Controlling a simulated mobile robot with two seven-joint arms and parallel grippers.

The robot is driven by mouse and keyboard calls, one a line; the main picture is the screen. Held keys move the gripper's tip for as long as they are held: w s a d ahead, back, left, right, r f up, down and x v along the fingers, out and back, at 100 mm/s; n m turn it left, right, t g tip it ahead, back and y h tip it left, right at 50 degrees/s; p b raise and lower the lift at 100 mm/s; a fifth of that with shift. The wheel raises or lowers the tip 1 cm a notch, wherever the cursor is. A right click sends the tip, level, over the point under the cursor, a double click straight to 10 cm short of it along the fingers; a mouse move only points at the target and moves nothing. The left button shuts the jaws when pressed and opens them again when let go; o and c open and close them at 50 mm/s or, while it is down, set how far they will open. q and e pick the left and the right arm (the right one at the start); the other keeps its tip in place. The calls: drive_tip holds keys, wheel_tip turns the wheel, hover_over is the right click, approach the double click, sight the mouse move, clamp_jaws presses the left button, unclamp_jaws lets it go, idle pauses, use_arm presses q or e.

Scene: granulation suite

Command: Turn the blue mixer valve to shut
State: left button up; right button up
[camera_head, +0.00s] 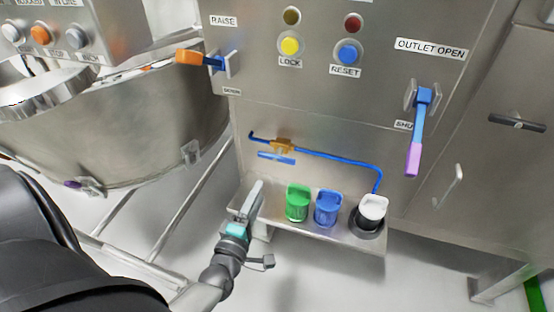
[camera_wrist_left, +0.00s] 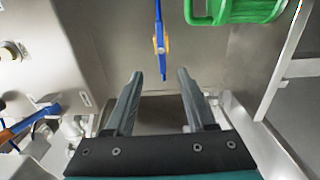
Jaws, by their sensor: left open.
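A small valve with a brass body (camera_head: 283,145) sits on a thin blue pipe on the steel panel, above the shelf. Its blue handle (camera_head: 277,157) lies roughly along the pipe in the head view. In the left wrist view the blue handle (camera_wrist_left: 162,62) shows end-on beyond the fingertips, with brass behind it. My left gripper (camera_head: 256,190) is open and empty, below and a little left of the valve, beside the shelf's left end. In the left wrist view its two fingers (camera_wrist_left: 160,75) are apart and do not touch the handle. My right gripper is not in view.
An outlet lever (camera_head: 418,135) with a purple end hangs at right. An orange-tipped lever (camera_head: 192,57) and steel bowl (camera_head: 120,110) are at left.

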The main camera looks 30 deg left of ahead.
sight(276, 160)
use_arm(q)
drive_tip(key=b+x, duration=0.3)
drive_tip(key=x, duration=0.9)
drive_tip(key=shift+w+f, duration=0.15)
drive_tip(key=shift+w, duration=0.25)
drive_tip(key=shift+b+x, duration=0.5)
drive_tip(key=shift+x, duration=0.4)
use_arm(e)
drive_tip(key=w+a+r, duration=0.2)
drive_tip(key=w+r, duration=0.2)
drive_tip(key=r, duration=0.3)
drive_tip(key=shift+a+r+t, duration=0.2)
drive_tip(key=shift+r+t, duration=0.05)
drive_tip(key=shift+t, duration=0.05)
use_arm(q)
drive_tip(key=shift+s, duration=0.1)
clamp_jaws()
